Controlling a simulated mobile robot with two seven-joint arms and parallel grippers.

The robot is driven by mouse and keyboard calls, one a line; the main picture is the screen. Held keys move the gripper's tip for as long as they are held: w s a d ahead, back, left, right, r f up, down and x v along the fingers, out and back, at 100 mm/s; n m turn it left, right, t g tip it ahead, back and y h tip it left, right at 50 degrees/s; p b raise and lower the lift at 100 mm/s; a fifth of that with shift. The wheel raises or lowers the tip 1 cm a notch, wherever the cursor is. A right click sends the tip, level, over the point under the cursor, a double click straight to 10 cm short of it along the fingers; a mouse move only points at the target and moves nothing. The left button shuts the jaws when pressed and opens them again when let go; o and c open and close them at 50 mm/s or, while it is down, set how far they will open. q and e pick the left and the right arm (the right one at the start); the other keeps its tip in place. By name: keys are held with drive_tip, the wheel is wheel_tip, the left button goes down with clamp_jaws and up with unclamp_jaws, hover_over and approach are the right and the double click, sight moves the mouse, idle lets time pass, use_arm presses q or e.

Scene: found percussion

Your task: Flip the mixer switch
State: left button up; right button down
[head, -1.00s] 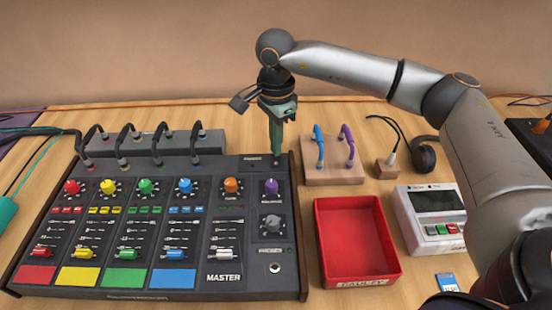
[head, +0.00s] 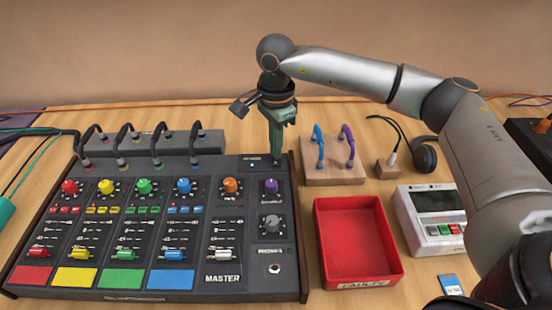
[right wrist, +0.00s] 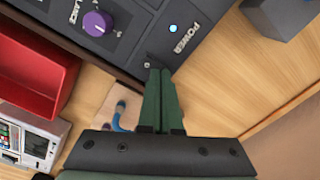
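The mixer (head: 238,262) is a dark console with coloured knobs and faders. Its POWER label and a lit blue light (head: 252,165) are at its far right corner; the light also shows in the right wrist view (right wrist: 173,28). A small silver switch (right wrist: 147,64) is on the panel beside the label, right at my fingertips; I cannot tell whether they touch it. My right gripper (head: 276,160) points down over that corner. In the right wrist view its green fingers (right wrist: 159,74) are together with nothing visible between them. My left gripper is out of view.
A red tray (head: 322,258) stands right of the mixer, with a white device (head: 409,218) beyond it. A wooden block (head: 330,174) with blue and purple cables is close to the right of my gripper. A grey box (head: 205,142) with cables stands behind the mixer.

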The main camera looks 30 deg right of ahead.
drive_tip(key=shift+f, duration=0.1)
drive_tip(key=shift+r+p, duration=2.6)
drive_tip(key=shift+r, duration=0.95)
drive_tip(key=shift+f, duration=0.1)
